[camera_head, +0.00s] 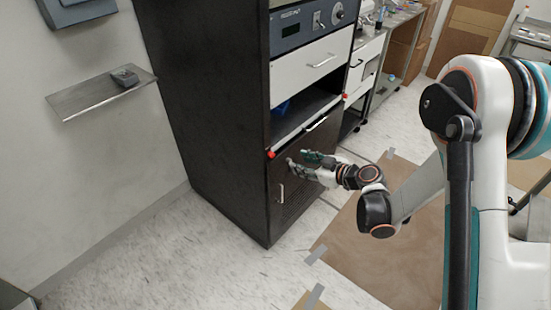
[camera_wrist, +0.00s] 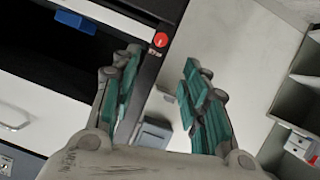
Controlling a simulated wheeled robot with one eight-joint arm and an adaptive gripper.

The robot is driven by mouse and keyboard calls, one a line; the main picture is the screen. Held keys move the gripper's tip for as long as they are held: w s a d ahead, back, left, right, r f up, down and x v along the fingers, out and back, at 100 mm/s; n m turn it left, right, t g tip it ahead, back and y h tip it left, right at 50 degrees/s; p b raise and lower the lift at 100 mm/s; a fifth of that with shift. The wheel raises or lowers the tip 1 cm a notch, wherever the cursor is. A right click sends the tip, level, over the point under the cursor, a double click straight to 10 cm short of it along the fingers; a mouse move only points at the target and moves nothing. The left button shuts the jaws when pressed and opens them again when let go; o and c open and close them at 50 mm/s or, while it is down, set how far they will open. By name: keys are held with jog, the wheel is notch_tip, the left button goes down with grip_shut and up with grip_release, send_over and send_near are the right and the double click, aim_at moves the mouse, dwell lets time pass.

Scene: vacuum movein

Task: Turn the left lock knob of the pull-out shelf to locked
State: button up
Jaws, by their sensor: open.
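The left lock knob (camera_head: 271,154) is a small red knob at the left front corner of the pull-out shelf (camera_head: 304,119), on the dark cabinet. In the wrist view a red knob (camera_wrist: 161,40) shows with a small label beside it, just past and between my fingertips. Its turned position is too small to read. My gripper (camera_head: 297,160) is open and empty, in front of the cabinet, to the right of and slightly below the left knob. Its green-padded fingers (camera_wrist: 161,72) are spread apart in the wrist view, and nothing shows held between them.
A second red knob (camera_head: 345,96) is at the shelf's right end. A white drawer (camera_head: 310,68) is above, and a lower door with a handle (camera_head: 281,193) is below. A wall shelf (camera_head: 95,96) holds a small grey object at left.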

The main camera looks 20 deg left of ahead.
aim_at(273, 155)
jog(key=b+x, duration=0.4)
jog(key=x, duration=1)
jog(key=shift+f, duration=0.15)
grip_shut()
